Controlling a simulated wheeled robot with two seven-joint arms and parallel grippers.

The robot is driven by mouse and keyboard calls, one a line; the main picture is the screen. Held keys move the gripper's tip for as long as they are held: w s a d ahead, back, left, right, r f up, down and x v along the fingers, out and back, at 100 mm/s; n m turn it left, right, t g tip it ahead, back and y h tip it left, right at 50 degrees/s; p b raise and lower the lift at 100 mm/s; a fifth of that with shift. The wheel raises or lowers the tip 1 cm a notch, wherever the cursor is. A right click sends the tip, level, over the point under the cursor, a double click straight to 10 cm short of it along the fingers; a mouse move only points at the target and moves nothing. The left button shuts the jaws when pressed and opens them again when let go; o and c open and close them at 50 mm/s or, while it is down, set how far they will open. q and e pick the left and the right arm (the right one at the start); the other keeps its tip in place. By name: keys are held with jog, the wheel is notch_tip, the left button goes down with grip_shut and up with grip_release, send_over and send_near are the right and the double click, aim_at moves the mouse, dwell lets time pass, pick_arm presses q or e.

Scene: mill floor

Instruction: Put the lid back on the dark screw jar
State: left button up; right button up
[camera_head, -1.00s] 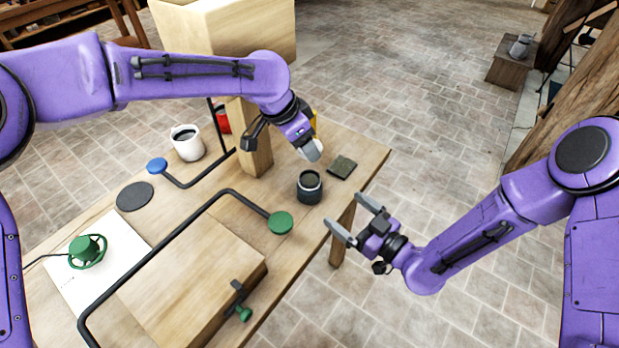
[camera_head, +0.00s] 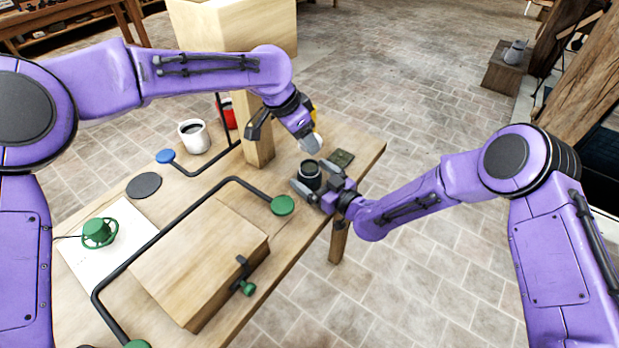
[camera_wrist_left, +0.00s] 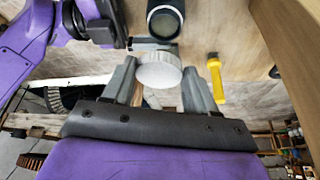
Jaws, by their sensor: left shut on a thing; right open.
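The dark screw jar (camera_head: 309,178) stands upright and open on the workbench near its right edge. It also shows at the top of the left wrist view (camera_wrist_left: 166,18). My left gripper (camera_head: 311,143) is just behind and above the jar, shut on the white round lid (camera_wrist_left: 158,71). In the left wrist view the lid sits between the fingertips, apart from the jar; in the head view the gripper mostly hides it. My right gripper (camera_head: 308,178) is open at the jar, with a finger on either side. I cannot tell whether the fingers touch it.
A wooden post (camera_head: 256,135) stands close left of my left gripper. A yellow-handled tool (camera_wrist_left: 216,82), white mug (camera_head: 194,135) and wooden block (camera_head: 200,262) are nearby.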

pick_arm(q)
jog(key=shift+w+f, duration=0.2)
jog(key=shift+w, duration=0.15)
pick_arm(e)
jog(key=shift+w+f, duration=0.2)
jog(key=shift+w, duration=0.1)
pick_arm(q)
jog(key=shift+s+r, duration=0.15)
jog(key=shift+s, duration=0.1)
pick_arm(e)
jog(key=shift+s+r, duration=0.2)
jog(key=c, duration=1.5)
jog(key=shift+c, duration=0.4)
pick_arm(q)
send_over(309, 168)
jog(key=a, duration=0.1)
jog(key=shift+s+a+f, duration=0.1)
jog(key=shift+s+f, duration=0.1)
jog(key=shift+f, duration=1.1)
jog(key=shift+s+f, duration=0.2)
jog(key=shift+f, duration=1.05)
pick_arm(e)
jog(key=shift+w, duration=0.1)
pick_arm(q)
jog(key=shift+f, duration=0.85)
jog(key=shift+f, duration=0.55)
